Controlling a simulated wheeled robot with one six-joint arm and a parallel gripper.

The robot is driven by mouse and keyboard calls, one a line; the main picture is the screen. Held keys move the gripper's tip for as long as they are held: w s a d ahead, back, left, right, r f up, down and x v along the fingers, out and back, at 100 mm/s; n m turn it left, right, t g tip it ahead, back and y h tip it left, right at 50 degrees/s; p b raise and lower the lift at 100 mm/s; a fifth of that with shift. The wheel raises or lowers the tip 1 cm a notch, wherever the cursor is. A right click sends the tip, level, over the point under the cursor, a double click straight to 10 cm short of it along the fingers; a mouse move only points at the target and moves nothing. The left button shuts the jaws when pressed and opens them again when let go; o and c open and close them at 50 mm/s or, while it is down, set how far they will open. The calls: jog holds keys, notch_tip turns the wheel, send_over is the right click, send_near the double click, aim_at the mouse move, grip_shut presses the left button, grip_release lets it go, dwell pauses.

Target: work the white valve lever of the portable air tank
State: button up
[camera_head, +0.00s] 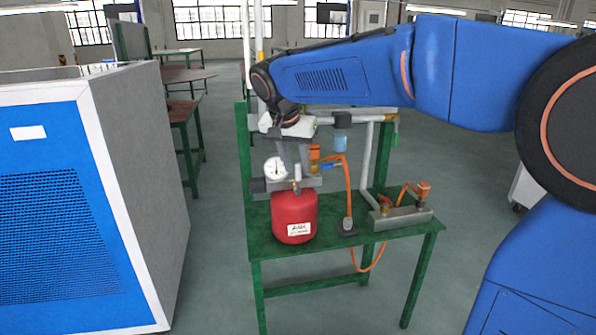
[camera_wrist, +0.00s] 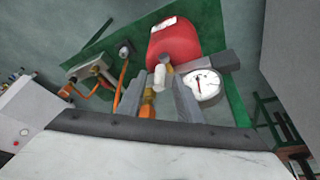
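The portable air tank is red with a white label (camera_head: 294,216) and stands on a green table; it also shows upside down in the wrist view (camera_wrist: 173,42). Its round white gauge (camera_head: 276,169) sits at its top left. The small white valve lever (camera_head: 297,174) is on top of the tank; in the wrist view the white lever (camera_wrist: 160,76) appears between my two grey fingers. My gripper (camera_head: 294,166) points down just above the tank's top. In the wrist view my gripper (camera_wrist: 160,88) is open, with a gap around the lever. I cannot tell whether a finger touches it.
The green table (camera_head: 345,243) also holds a grey manifold (camera_head: 400,216) at right with an orange hose (camera_head: 347,185). A grey bar with orange and blue fittings lies behind the tank. A large blue and grey cabinet (camera_head: 140,190) stands at left. Floor between is clear.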

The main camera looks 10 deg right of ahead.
jog(key=v, duration=1.4)
jog(key=s+d+f+n+y, duration=0.1)
jog(key=s+d+f+n, duration=0.3)
jog(key=s+d+f, duration=0.9)
jog(key=s+d+f+n+t+y, duration=0.1)
jog(key=s+d+f+n, duration=0.1)
jog(key=s+f, duration=1.3)
jog(key=shift+d+n+y, duration=0.3)
jog(key=shift+d+n, duration=0.1)
jog(key=shift+d, duration=0.35)
